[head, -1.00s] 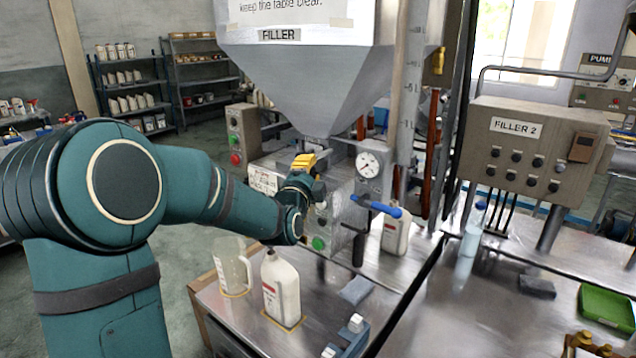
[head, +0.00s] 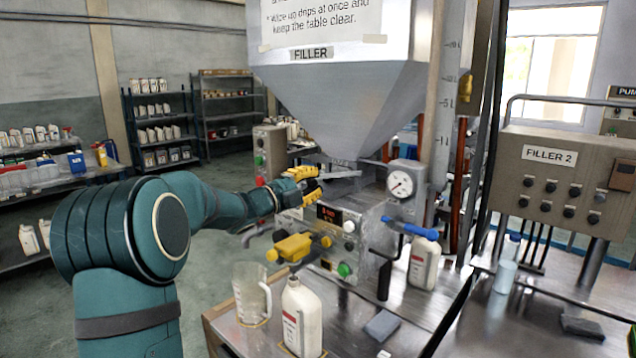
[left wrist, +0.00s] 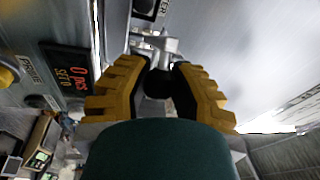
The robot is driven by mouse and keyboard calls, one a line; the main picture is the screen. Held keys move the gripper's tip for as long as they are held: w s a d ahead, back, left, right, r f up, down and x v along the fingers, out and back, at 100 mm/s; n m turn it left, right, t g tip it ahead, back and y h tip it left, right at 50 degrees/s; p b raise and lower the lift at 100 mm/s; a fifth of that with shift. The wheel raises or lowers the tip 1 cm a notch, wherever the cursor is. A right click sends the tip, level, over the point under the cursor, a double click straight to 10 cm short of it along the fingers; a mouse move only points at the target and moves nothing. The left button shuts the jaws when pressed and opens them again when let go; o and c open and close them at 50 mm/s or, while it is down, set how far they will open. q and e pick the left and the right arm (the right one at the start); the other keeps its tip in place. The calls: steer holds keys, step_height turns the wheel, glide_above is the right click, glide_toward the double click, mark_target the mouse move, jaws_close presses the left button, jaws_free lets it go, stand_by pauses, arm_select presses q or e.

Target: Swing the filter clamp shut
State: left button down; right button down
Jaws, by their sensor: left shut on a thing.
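My left gripper (head: 309,182) has yellow fingers and is just below the grey hopper, at the filler's metal fittings. In the left wrist view its fingers (left wrist: 158,88) are closed around a dark round knob (left wrist: 157,84). Bright metal parts (left wrist: 152,45) lie just beyond the knob. In the head view a metal bar (head: 340,174), seemingly part of the clamp, extends right from the fingertips under the hopper. The fingers hide the knob there, and I cannot tell how far the clamp is swung. My right gripper is not in view.
The hopper (head: 335,95) hangs close above the gripper. A yellow fitting (head: 297,247) juts out below it, over a clear jug (head: 251,292) and a white bottle (head: 302,318). A gauge (head: 400,184) and blue-handled lever (head: 408,228) stand right.

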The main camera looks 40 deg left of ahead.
arm_select(q)
steer(key=shift+w+a+r+m+g+h+p, duration=0.1)
steer(key=shift+w+a+m+g+h+p, duration=0.2)
steer(key=shift+a+m+h, duration=0.35)
steer(key=shift+w+a+r+m+g+h+p, duration=0.1)
steer(key=shift+w+a+m+h+p, duration=0.3)
steer(key=shift+h, duration=0.45)
steer(key=shift+a+f+g+h, duration=0.1)
steer(key=shift+a+g+h, duration=0.2)
steer(key=shift+h, duration=0.2)
steer(key=shift+m, duration=0.25)
steer(key=shift+f, duration=0.1)
steer(key=c, duration=0.8)
jaws_free()
steer(key=shift+s, duration=0.15)
steer(key=v, duration=1.2)
steer(key=shift+c, duration=0.3)
